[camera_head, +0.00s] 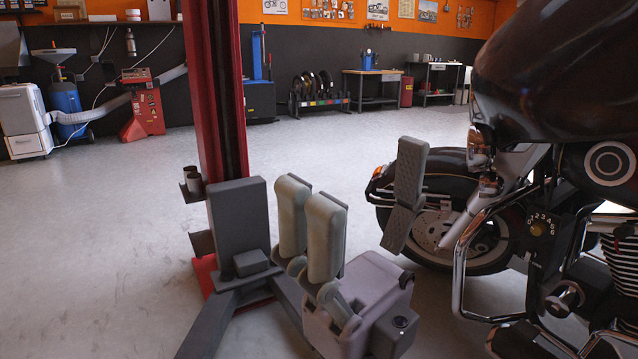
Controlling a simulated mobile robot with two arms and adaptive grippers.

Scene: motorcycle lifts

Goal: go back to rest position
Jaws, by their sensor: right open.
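My right gripper (358,178) stands upright in the lower middle of the view. Two pale grey fingers are on its left side and one darker grey finger is on its right, with a wide gap between them. It is open and I see nothing between the fingers. Its grey body shows below the fingers. My left gripper is not in view.
A red lift post (205,100) with dark grey lift arms (228,305) on the floor stands left of the gripper. A dark motorcycle (545,75) fills the right side, its wheel (440,235) behind the gripper. Benches (372,73) and machines line the back wall. The left floor is clear.

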